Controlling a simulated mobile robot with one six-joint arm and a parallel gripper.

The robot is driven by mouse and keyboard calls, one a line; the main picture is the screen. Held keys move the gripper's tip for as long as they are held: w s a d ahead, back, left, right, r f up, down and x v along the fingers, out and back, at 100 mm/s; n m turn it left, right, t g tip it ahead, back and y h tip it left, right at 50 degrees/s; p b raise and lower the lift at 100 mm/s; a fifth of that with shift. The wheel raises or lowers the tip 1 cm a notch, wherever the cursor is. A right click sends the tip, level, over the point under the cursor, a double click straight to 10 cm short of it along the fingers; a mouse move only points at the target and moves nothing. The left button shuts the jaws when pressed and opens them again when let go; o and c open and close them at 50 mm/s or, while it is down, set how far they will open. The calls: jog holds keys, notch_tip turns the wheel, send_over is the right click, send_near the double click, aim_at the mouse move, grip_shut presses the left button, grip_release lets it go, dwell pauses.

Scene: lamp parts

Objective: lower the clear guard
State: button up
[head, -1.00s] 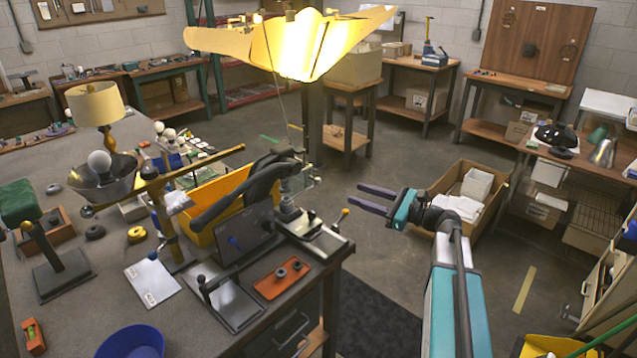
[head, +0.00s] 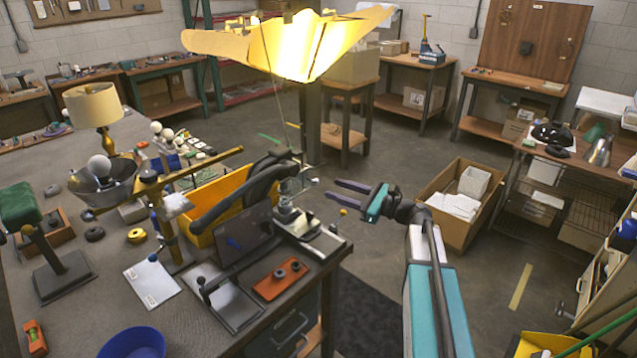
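A small bench fixture (head: 296,218) stands at the right corner of the grey workbench (head: 62,182). What looks like the clear guard (head: 294,186) is a faint see-through panel above this fixture; its edges and tilt are hard to make out. My gripper (head: 337,188) is in front of the bench's right edge, to the right of the fixture and apart from it. Its two dark fingers point left and are spread, with nothing between them.
A yellow bin (head: 205,218) with a black curved part (head: 236,194) is left of the fixture. A bright yellow lamp shade (head: 290,45) hangs above. A cardboard box (head: 450,232) is on the floor at right.

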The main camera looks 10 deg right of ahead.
jog(key=p+x, duration=0.1)
jog(key=x, duration=0.6)
jog(key=shift+p, duration=0.4)
jog(key=shift+s, duration=0.1)
grip_shut()
